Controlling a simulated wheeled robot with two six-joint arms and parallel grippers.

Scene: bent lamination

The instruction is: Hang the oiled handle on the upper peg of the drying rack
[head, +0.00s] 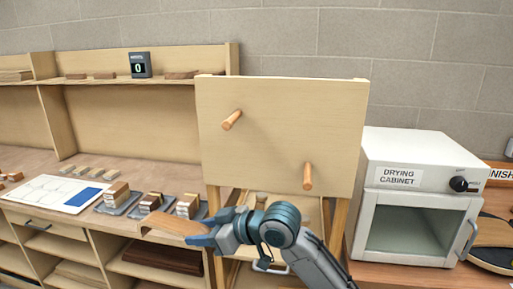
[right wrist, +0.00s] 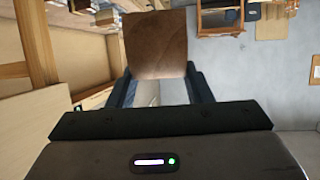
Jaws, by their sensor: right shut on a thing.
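The drying rack is an upright pale wooden board (head: 265,100) with two round wooden pegs. The upper peg (head: 231,120) is left of the middle, and the lower peg (head: 308,176) is to the right. My right gripper (head: 198,231) is shut on a brown wooden piece, the handle (head: 178,224), in front of and below the rack's lower left. In the right wrist view the handle (right wrist: 157,45) stands out beyond the fingers (right wrist: 160,88) as a flat brown face; any hole in it is not visible. Both pegs are bare. My left gripper is not in view.
A workbench (head: 50,165) on the left holds trays of wood blocks (head: 153,203) and a white-and-blue sheet (head: 50,194). The space before the rack's board is clear above my arm.

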